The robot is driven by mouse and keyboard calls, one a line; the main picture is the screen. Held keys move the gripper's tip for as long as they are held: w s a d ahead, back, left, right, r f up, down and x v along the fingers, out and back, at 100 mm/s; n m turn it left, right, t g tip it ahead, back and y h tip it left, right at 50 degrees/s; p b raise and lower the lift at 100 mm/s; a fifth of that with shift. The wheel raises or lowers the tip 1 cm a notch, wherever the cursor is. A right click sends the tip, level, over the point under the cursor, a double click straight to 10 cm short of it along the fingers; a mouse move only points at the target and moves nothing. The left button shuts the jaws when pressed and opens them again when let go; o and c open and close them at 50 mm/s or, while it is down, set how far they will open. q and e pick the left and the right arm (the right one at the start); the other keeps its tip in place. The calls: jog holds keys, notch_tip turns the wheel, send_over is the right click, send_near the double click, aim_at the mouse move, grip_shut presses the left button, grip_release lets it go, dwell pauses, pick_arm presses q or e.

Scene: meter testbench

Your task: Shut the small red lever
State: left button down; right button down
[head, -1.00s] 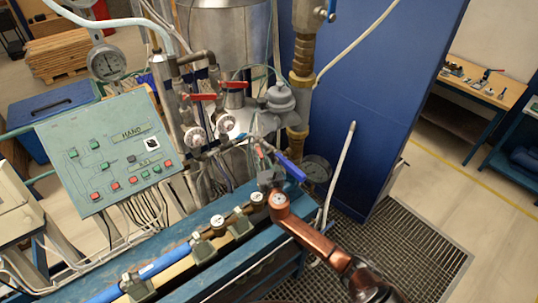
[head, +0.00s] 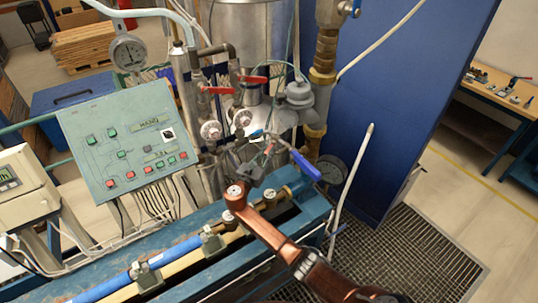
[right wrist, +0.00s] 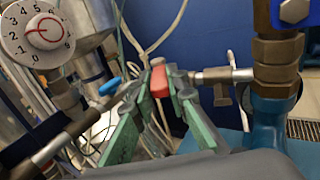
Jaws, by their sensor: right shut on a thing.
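The small red lever (right wrist: 158,80) shows in the right wrist view between my fingertips, on a thin horizontal pipe fitting. In the head view the small red lever (head: 268,149) is a tiny red spot beside the dark fingers. My right gripper (right wrist: 156,84) has its green-padded fingers closed around the lever from both sides. In the head view my right gripper (head: 252,165) is at the pipework above the blue bench, at the end of the copper-coloured arm. The fingers partly hide the lever and its valve body. My left gripper is not in view.
A blue lever (head: 306,165) sits just right of my gripper. Two larger red levers (head: 218,90) (head: 253,79) are behind it. A dial knob (right wrist: 45,30) and a brass fitting (right wrist: 277,65) flank the wrist. A white hose (head: 352,180) rises at the right.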

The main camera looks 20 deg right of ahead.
jog(key=shift+a, duration=0.1)
dwell(0.4)
jog(key=c, duration=1.9)
grip_release()
jog(key=shift+w, duration=0.1)
jog(key=v, duration=1.2)
jog(key=shift+a, duration=0.1)
jog(key=shift+w, duration=0.1)
